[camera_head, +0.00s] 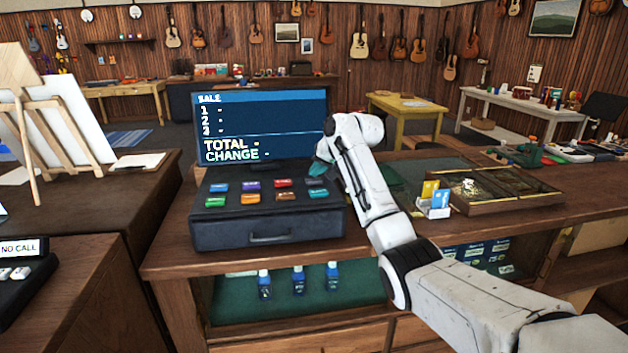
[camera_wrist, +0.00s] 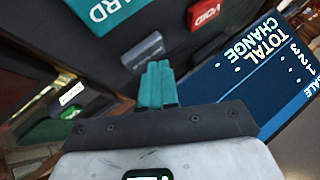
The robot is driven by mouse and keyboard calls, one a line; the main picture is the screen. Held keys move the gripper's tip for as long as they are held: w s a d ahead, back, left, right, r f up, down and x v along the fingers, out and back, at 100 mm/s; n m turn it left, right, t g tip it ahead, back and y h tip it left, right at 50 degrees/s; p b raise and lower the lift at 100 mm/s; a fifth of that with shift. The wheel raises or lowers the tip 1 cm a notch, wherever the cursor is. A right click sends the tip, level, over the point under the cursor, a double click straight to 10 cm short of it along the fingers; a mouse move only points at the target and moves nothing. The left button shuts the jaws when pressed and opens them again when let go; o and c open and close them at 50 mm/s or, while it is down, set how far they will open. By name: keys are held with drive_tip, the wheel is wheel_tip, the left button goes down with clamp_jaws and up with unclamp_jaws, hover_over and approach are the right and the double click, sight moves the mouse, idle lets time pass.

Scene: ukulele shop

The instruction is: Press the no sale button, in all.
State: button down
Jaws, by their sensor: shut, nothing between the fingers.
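The cash register (camera_head: 268,228) stands on the wooden counter, with two rows of coloured buttons on top and its screen behind them. In the wrist view a grey button (camera_wrist: 143,50) has small lettering that I cannot read. Beside it are a red button marked VOID (camera_wrist: 205,13) and a teal button ending in "ARD" (camera_wrist: 103,8). I cannot read "no sale" on any button. My gripper (camera_wrist: 157,70) is shut and empty, with its teal fingertips close to the grey button; I cannot tell if they touch. In the head view my gripper (camera_head: 319,168) is over the right end of the back row.
The register screen (camera_head: 262,125) stands upright close behind the buttons and reads TOTAL and CHANGE. A card holder (camera_head: 434,207) and a glass-topped case (camera_head: 505,190) lie on the counter to the right. An easel (camera_head: 40,130) stands at left.

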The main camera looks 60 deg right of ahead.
sight(317, 180)
drive_tip(key=shift+f, duration=0.45)
idle(0.6)
drive_tip(key=shift+r, duration=0.15)
drive_tip(key=shift+r+p, duration=0.8)
drive_tip(key=shift+p, duration=0.25)
wheel_tip(317, 180, up, 5)
drive_tip(key=p, duration=0.4)
drive_tip(key=shift+p, duration=0.35)
drive_tip(key=shift+f, duration=0.1)
